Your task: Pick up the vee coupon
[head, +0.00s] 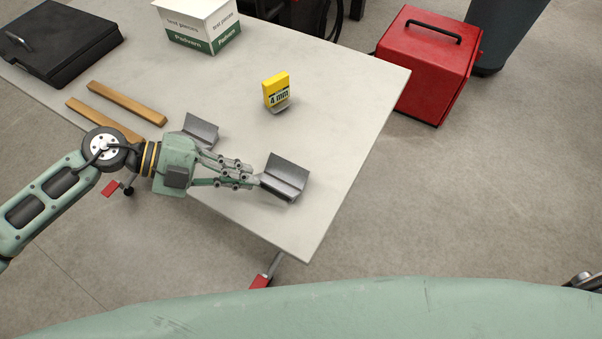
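A dark grey, V-shaped metal piece, which I take as the vee coupon (287,173), is near the right front edge of the pale table. My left gripper (258,180) reaches it from the left, its fingers close together and their tips on the coupon's left edge. The gripper looks shut on that edge. I cannot tell whether the coupon rests on the table or is slightly raised. A second similar dark angled piece (201,130) lies behind the gripper, partly hidden by it.
The table (335,150) also holds a yellow "4 mm" box (275,90) on a small metal piece, two wooden strips (127,102), a white-green carton (200,25) and a black case (60,42). A red box (425,70) stands beyond the right edge. The table's right part is clear.

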